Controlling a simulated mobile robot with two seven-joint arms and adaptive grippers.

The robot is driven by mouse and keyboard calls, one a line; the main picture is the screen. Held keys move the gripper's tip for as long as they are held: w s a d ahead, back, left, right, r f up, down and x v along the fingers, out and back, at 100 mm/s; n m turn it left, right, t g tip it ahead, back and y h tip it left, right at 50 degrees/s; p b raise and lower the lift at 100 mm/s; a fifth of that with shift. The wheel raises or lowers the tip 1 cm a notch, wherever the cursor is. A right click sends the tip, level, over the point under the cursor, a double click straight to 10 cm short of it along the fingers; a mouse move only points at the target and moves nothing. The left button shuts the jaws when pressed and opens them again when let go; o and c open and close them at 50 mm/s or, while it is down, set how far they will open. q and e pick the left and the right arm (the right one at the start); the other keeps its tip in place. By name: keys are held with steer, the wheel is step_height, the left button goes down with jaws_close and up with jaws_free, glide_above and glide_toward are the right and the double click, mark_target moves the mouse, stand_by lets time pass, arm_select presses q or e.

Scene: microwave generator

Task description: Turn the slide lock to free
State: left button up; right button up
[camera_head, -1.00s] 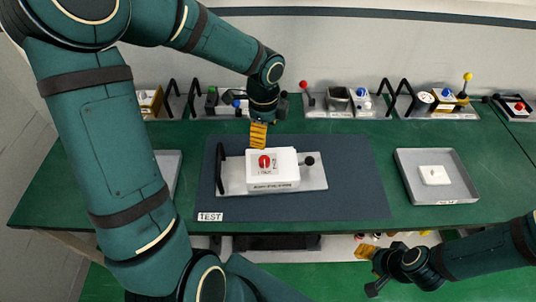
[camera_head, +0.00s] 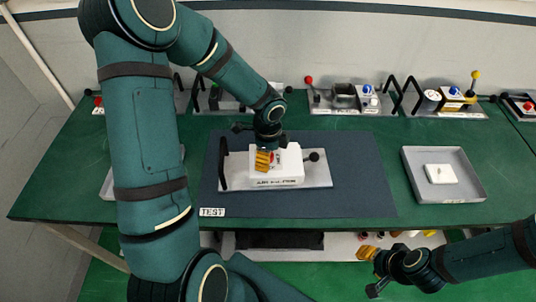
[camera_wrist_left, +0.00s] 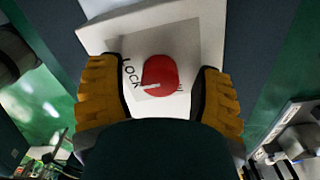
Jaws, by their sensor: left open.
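A white box (camera_head: 290,166) on a light base plate (camera_head: 318,172) lies on the dark mat. Its top carries a round red knob, seen in the left wrist view (camera_wrist_left: 163,72) with a white pointer line toward the lower left, near the word LOCK (camera_wrist_left: 131,74). Another marking right of the knob is partly covered. My left gripper (camera_wrist_left: 160,98) is open, with its orange fingers on either side of the knob and a gap at each side. In the head view my left gripper (camera_head: 264,160) hides most of the knob. My right gripper (camera_head: 368,270) is low at right, away from the box.
A black handle (camera_head: 223,163) stands at the plate's left end and a black ball knob (camera_head: 314,157) at its right. A grey tray (camera_head: 472,188) with a white piece (camera_head: 441,174) is at right. Several devices line the table's back. The mat (camera_head: 345,200) is clear in front.

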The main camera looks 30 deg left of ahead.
arm_select(q)
jaws_close()
steer(key=n+b, duration=0.3)
steer(key=n, duration=0.2)
steer(key=shift+f+n+b, duration=0.1)
steer(key=shift+n+b, duration=0.2)
steer(key=shift+b, duration=0.05)
steer(key=n+b, duration=0.1)
steer(key=n, duration=0.1)
steer(key=shift+n, duration=0.3)
steer(key=n+b, duration=0.2)
steer(key=n, duration=0.2)
steer(key=shift+n, duration=0.3)
steer(key=shift+n+b, duration=0.9)
steer(key=shift+n, duration=1.6)
